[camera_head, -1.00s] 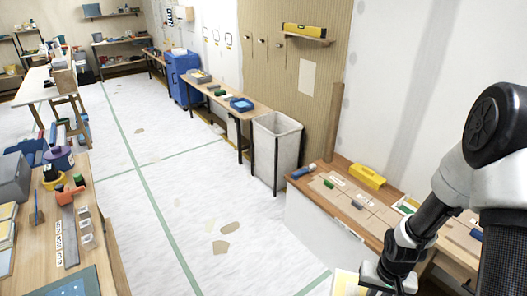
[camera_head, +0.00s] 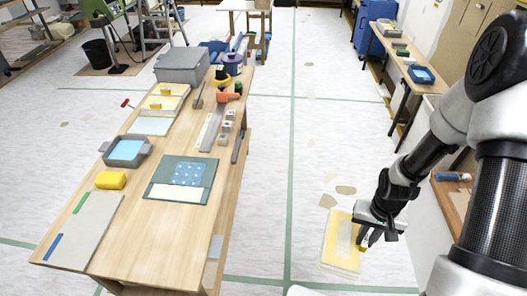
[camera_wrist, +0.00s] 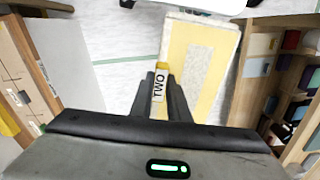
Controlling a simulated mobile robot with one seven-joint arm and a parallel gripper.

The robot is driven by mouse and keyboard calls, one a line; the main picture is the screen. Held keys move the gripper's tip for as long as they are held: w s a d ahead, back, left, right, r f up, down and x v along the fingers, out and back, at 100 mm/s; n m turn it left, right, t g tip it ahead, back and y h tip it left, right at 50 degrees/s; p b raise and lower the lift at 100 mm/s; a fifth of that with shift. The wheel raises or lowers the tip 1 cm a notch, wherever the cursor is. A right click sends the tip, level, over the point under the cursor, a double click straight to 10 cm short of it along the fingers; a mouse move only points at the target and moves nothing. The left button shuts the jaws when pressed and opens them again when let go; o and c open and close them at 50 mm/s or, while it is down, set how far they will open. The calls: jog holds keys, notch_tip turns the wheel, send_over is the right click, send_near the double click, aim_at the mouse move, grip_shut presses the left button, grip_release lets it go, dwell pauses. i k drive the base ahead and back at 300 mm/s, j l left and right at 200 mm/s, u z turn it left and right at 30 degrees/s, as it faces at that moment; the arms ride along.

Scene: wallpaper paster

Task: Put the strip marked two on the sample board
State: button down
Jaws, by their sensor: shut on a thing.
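The strip marked two (camera_head: 340,242) is a flat yellow-bordered panel with a pale grey middle. It hangs in the air at the lower right of the head view, right of the long table. In the wrist view the panel (camera_wrist: 208,70) reaches away from my gripper (camera_wrist: 160,100), which is shut on its yellow tab; the label TWO faces the camera. My gripper also shows in the head view (camera_head: 368,238). A light grey board (camera_head: 92,225) with a green and a blue mark lies on the table's near left end. I cannot tell for sure whether it is the sample board.
The wooden table (camera_head: 140,235) also bears a green mat (camera_head: 158,190) with a blue patterned piece, a yellow sponge (camera_head: 110,180), a grey tray (camera_head: 125,152), yellow panels (camera_head: 165,100) and a grey box (camera_head: 182,65). Open floor lies right of the table.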

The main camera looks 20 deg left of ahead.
aim_at(183, 173)
jog(key=i+u, duration=0.2)
jog(key=u, duration=0.25)
jog(key=i+l+u, duration=0.1)
jog(key=u, duration=0.35)
jog(key=i+l+u, duration=0.15)
jog(key=u, duration=0.3)
jog(key=i+l+u, duration=0.15)
jog(key=u, duration=0.2)
jog(key=i+l+u, duration=0.3)
jog(key=l+u, duration=0.15)
jog(key=u, duration=0.2)
jog(key=i+l+u, duration=0.35)
jog(key=l+u, duration=0.15)
jog(key=l, duration=0.25)
